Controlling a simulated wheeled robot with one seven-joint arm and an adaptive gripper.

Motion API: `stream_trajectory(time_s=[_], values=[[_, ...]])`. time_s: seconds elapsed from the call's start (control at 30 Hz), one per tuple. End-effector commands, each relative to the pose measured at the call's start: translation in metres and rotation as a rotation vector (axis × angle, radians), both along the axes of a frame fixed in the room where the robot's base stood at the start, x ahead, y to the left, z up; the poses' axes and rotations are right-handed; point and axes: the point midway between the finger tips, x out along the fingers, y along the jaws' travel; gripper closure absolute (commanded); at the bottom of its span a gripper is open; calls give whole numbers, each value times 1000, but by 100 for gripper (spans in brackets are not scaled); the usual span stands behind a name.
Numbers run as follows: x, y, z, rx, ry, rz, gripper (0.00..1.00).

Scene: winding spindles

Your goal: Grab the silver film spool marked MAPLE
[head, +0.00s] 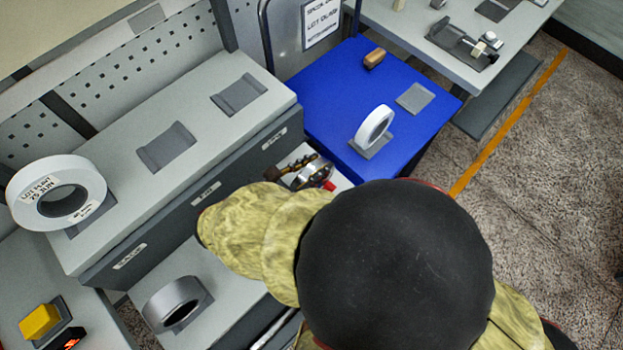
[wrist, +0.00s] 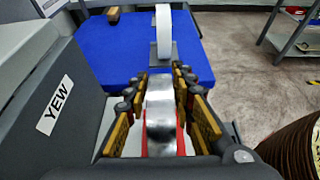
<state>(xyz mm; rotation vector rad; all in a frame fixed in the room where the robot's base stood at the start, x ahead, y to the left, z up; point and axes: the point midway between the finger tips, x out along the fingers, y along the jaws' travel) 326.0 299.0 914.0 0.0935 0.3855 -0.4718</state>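A silver spool (wrist: 160,105) stands upright between the fingers of my gripper (wrist: 161,85) in the wrist view. The finger pads lie close along both of its sides; I cannot tell if they press on it. The same spool (head: 316,173) shows partly in the head view beside a finger of my gripper (head: 303,166), with my arm hiding the rest. Another silver spool (head: 174,302) sits in a grey cradle on the lower left ledge. No MAPLE marking is readable; a YEW label (wrist: 55,105) is on the grey bench side left of my gripper.
A white spool (head: 374,127) stands on the blue table (head: 325,95), near a brown block (head: 374,58). A large white spool (head: 57,192) sits on the grey bench (head: 200,175), which has two empty cradles.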

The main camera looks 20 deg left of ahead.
Motion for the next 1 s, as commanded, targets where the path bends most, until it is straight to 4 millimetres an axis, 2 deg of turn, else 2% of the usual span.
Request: stream_trajectory(time_s=[0.4, 1.0], values=[[0, 0, 0, 0, 0, 0, 100], [0, 0, 0, 1, 0, 0, 100]])
